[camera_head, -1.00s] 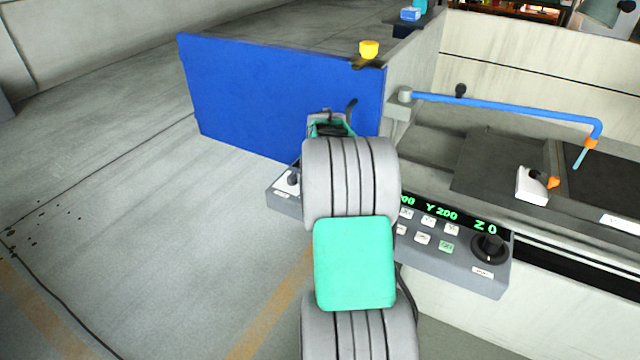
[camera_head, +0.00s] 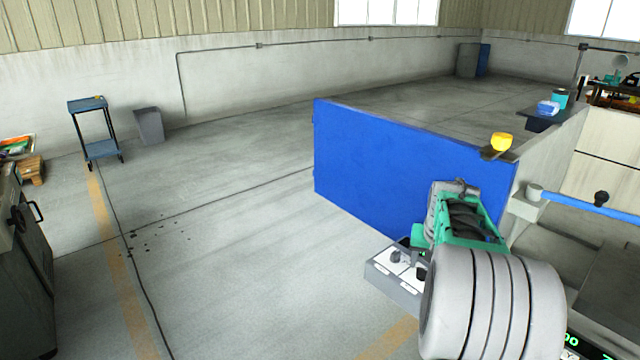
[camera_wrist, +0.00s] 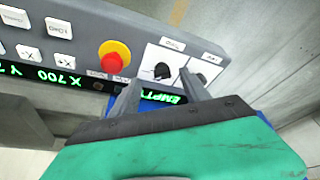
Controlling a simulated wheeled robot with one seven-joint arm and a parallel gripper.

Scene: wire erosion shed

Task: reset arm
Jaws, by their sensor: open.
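My gripper (camera_wrist: 160,86) is open. In the wrist view its two grey fingers reach toward the machine's control panel (camera_wrist: 75,40), with nothing seen between them but the panel behind. The panel has a red emergency button on a yellow ring (camera_wrist: 114,60), a black knob (camera_wrist: 162,71) and green lit digits. In the head view my bent arm shows at the lower right, in front of the panel's end (camera_head: 390,283). The fingertips are hard to make out there. I cannot tell whether the fingers touch the panel.
A blue machine wall (camera_head: 400,175) stands behind my arm, with a yellow cup (camera_head: 502,142) on its corner. A blue pipe (camera_head: 590,205) runs at the right. Open floor (camera_head: 220,260) lies left. A blue cart (camera_head: 95,125) and a grey bin (camera_head: 149,125) stand far off.

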